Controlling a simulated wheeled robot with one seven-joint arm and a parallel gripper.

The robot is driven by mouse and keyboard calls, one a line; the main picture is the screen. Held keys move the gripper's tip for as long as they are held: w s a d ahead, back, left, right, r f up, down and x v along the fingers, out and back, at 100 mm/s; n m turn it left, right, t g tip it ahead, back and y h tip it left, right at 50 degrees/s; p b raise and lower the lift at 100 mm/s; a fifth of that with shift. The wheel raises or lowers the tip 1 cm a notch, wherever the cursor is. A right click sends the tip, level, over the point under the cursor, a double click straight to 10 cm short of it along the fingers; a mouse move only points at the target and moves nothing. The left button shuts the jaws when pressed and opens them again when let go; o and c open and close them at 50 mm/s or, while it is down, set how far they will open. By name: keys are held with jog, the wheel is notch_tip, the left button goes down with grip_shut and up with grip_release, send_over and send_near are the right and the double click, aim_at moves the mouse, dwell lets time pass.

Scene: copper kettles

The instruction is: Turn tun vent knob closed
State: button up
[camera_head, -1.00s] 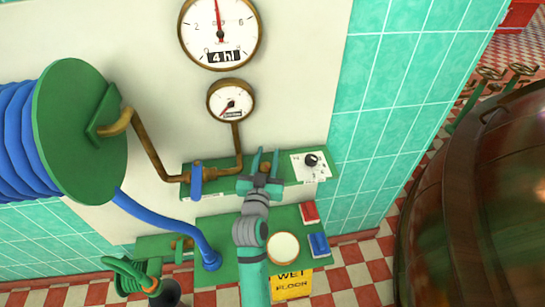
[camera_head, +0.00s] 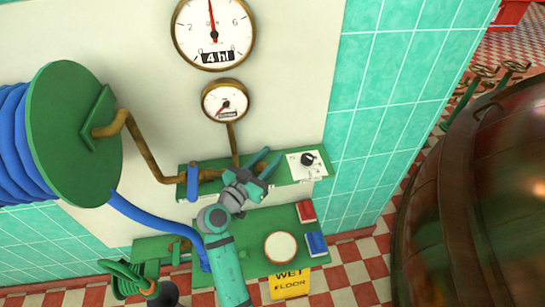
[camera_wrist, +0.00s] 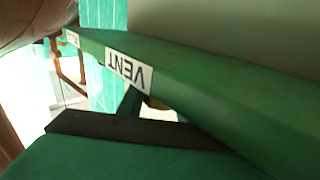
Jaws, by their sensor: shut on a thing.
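The vent knob is almost wholly hidden by my gripper (camera_head: 270,161) at the green shelf (camera_head: 318,172). A small brownish bit below the VENT label (camera_wrist: 128,69) in the wrist view may be part of it. My gripper is shut on the vent knob, with its fingers slanting up and right in the head view. In the wrist view, a dark finger edge (camera_wrist: 130,129) lies close under the shelf's front face. The knob's angle cannot be seen.
A black dial knob (camera_head: 307,159) on a white plate sits right of my gripper. A blue valve lever (camera_head: 193,180) and brown pipe stand to its left. Below are a green lower shelf, a red block (camera_head: 306,211), a blue block (camera_head: 316,244) and a round white-topped thing (camera_head: 280,247).

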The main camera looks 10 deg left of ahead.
aim_at(258, 170)
jog(key=shift+d, duration=0.15)
jog(key=o, duration=1)
jog(key=shift+o, duration=0.2)
jog(key=shift+s, duration=0.2)
jog(key=v, duration=1)
jog(key=shift+s+a, duration=0.25)
jog(key=shift+s, duration=0.05)
jog(key=shift+w+d, duration=0.1)
